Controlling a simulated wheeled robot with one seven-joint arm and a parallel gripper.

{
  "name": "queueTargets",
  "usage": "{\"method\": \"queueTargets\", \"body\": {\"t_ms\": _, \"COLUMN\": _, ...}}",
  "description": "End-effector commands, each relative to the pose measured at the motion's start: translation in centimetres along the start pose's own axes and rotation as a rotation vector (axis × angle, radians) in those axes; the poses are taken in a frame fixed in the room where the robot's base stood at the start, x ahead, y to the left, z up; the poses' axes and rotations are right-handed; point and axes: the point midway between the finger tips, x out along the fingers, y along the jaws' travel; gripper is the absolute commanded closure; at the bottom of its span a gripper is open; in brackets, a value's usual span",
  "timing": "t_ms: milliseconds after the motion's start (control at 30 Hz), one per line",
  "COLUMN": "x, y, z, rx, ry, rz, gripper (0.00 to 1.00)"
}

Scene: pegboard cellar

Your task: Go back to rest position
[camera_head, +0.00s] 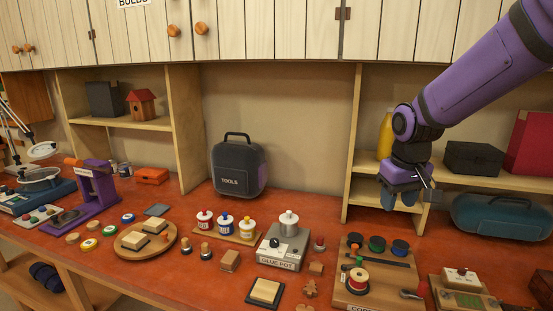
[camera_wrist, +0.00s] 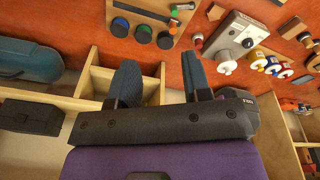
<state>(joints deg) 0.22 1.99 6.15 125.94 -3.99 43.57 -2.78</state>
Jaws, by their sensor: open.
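My gripper (camera_head: 398,199) hangs at the end of the purple arm on the right side of the head view, in front of the right shelf unit and above the back of the red bench. In the wrist view its two dark blue fingers (camera_wrist: 162,85) stand apart with nothing between them. The gripper is open and empty. It appears clear of the bench and of the things around it, though its exact distance from the shelf is hard to tell.
A yellow bottle (camera_head: 385,135) and dark box (camera_head: 473,158) stand on the shelf behind my arm. A teal case (camera_head: 500,216) lies at right. The glue pot (camera_head: 283,247), a wooden board with spools (camera_head: 385,290) and a tools bag (camera_head: 238,166) stand on the bench.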

Motion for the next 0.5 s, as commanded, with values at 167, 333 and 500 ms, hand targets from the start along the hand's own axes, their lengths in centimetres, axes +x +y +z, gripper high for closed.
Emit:
{"method": "queueTargets", "body": {"t_ms": 167, "x": -4.6, "y": 0.3, "z": 3.9, "rx": 0.041, "ry": 0.064, "rz": 0.016, "gripper": 0.56}}
{"method": "queueTargets", "body": {"t_ms": 333, "x": -7.9, "y": 0.4, "z": 7.9, "rx": 0.082, "ry": 0.12, "rz": 0.022, "gripper": 0.56}}
{"method": "queueTargets", "body": {"t_ms": 500, "x": -10.4, "y": 0.3, "z": 12.1, "rx": 0.119, "ry": 0.177, "rz": 0.023, "gripper": 0.56}}
